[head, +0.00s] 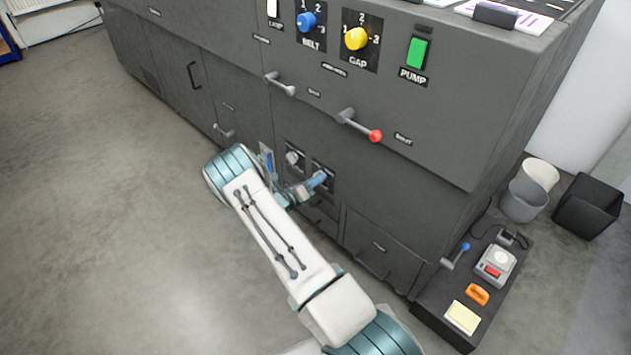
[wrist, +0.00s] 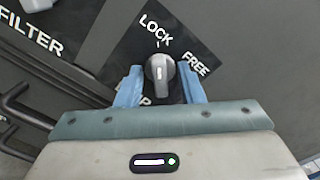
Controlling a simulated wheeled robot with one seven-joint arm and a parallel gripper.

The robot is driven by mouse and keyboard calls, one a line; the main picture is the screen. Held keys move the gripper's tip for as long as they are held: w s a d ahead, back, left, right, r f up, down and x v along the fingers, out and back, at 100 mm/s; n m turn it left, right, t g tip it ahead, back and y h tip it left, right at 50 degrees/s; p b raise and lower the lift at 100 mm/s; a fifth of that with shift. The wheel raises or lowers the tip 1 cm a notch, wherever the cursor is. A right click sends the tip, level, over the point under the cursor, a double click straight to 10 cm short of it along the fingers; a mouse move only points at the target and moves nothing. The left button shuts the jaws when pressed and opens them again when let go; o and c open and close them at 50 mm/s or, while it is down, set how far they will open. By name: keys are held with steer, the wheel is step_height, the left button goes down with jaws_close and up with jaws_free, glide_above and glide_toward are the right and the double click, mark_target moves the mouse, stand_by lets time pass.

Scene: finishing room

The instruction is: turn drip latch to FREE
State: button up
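The drip latch is a grey knob (wrist: 160,72) on a black plate, seen in the wrist view between my two fingers. LOCK is printed above it and FREE to its upper right. Its white mark runs nearly upright, toward LOCK. A lower label is mostly hidden, only its last letters show. My gripper (wrist: 160,85) is open, with one blue finger on each side of the knob and a narrow gap showing; contact cannot be told. In the head view my gripper (head: 312,184) is at the low front panel of the grey machine (head: 430,130), and the knob is hidden there.
A FILTER knob (head: 292,158) sits left of the latch. Above are a red-tipped lever (head: 362,127), a grey lever (head: 280,84) and the BELT (head: 307,22) and GAP (head: 356,39) knobs. Drawer handles stick out nearby. Open floor (head: 110,230) lies at left.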

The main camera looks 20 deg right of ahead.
steer(key=c, duration=0.6)
steer(key=shift+m, duration=0.3)
steer(key=m, duration=1.7)
steer(key=shift+m, duration=0.3)
